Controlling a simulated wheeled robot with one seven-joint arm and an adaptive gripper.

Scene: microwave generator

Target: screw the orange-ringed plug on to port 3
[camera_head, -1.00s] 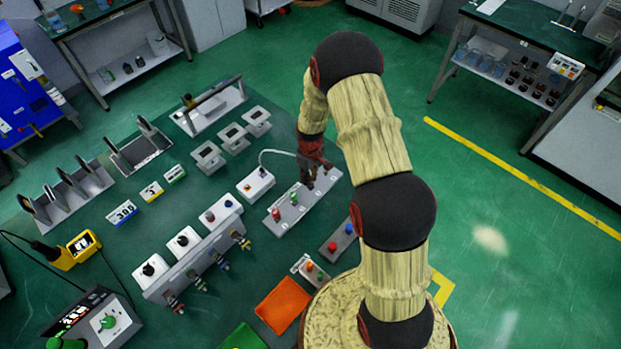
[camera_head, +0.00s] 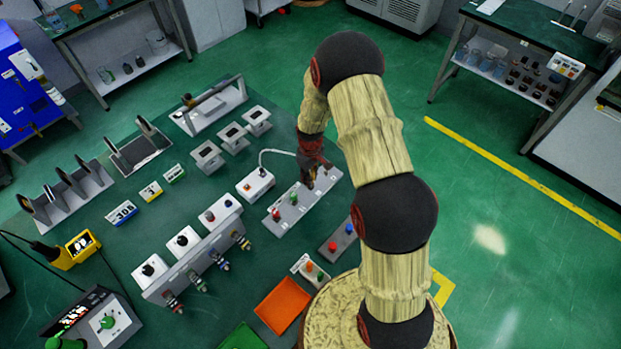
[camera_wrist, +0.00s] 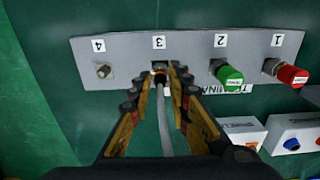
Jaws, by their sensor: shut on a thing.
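My gripper (camera_wrist: 162,82) is shut on the plug (camera_wrist: 160,70) at port 3 of the grey terminal strip (camera_wrist: 118,54) in the wrist view. A hint of orange shows between the fingertips, which hide most of the plug. Its pale cable (camera_wrist: 163,125) runs back between the fingers. The plug is at the port, but I cannot tell how far it is threaded. In the head view my gripper (camera_head: 311,176) is over the strip (camera_head: 287,214) and covers port 3.
A red cap (camera_wrist: 291,76) is on port 1 and a green cap (camera_wrist: 229,77) on port 2, close beside my fingers. Port 4 (camera_wrist: 103,71) is bare. A white box (camera_head: 255,184) with the cable stands left of the strip in the head view.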

